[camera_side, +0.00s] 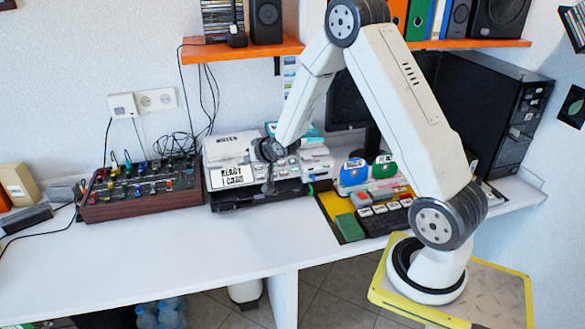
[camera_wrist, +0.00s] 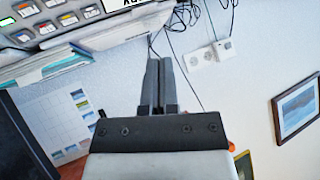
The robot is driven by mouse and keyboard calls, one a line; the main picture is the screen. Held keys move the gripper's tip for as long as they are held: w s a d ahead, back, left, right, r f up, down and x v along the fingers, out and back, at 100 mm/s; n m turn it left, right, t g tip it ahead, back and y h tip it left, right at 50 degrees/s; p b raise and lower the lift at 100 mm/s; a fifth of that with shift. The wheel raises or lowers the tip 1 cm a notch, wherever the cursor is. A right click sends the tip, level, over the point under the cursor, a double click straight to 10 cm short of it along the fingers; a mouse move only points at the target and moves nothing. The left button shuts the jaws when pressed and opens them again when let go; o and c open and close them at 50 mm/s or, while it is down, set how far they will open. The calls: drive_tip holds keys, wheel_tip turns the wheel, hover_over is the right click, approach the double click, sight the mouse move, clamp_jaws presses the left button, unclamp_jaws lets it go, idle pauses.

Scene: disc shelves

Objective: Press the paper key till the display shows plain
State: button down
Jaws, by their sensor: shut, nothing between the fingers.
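The printer (camera_side: 222,150) is a white and black machine on the desk, against the wall. Its white display (camera_side: 233,175) on the front left seems to read "READY" with a second line too small to read surely. A row of small keys (camera_side: 298,168) lies right of the display. In the wrist view, several keys with coloured marks (camera_wrist: 45,28) show at the upper left, and a corner of the display (camera_wrist: 118,4) shows at the top edge. I cannot tell which is the paper key. My gripper (camera_side: 268,187) is shut and empty, in front of the panel between display and keys; contact is unclear. Its fingers also show in the wrist view (camera_wrist: 160,62).
A brown mixer box (camera_side: 140,200) with cables stands left of the printer. Right of it are green and blue rounded items (camera_side: 368,168) and a dark keypad (camera_side: 385,215). An orange shelf (camera_side: 275,50) hangs above. The desk front is clear.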

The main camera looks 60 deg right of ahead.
sight(261, 174)
drive_tip(key=w+d+f+m+t+h, duration=0.1)
drive_tip(key=w+d+f+m+t, duration=0.1)
drive_tip(key=d, duration=0.7)
drive_tip(key=shift+w+d+f+t+h, duration=0.2)
drive_tip(key=shift+w+f+t+h, duration=0.15)
drive_tip(key=shift+f+t, duration=0.15)
drive_tip(key=shift+r, duration=0.1)
drive_tip(key=shift+w+d+f, duration=0.5)
drive_tip(key=shift+f, duration=0.8)
drive_tip(key=shift+w+d+f, duration=0.45)
drive_tip(key=shift+d+f, duration=0.05)
drive_tip(key=shift+f, duration=0.8)
drive_tip(key=shift+w+d+f, duration=0.5)
drive_tip(key=shift+f, duration=0.8)
drive_tip(key=shift+w+d+f, duration=0.25)
drive_tip(key=shift+w+f, duration=0.05)
drive_tip(key=shift+f, duration=0.4)
drive_tip(key=shift+s+a+r, duration=0.1)
drive_tip(key=shift+r, duration=0.1)
idle(0.4)
drive_tip(key=shift+s+a+r, duration=0.2)
drive_tip(key=shift+r, duration=0.3)
drive_tip(key=shift+s+a+r, duration=0.3)
drive_tip(key=shift+r, duration=0.45)
drive_tip(key=shift+s+a+r, duration=0.25)
drive_tip(key=shift+r, duration=0.5)
drive_tip(key=shift+s+a+r, duration=0.3)
drive_tip(key=shift+r, duration=0.45)
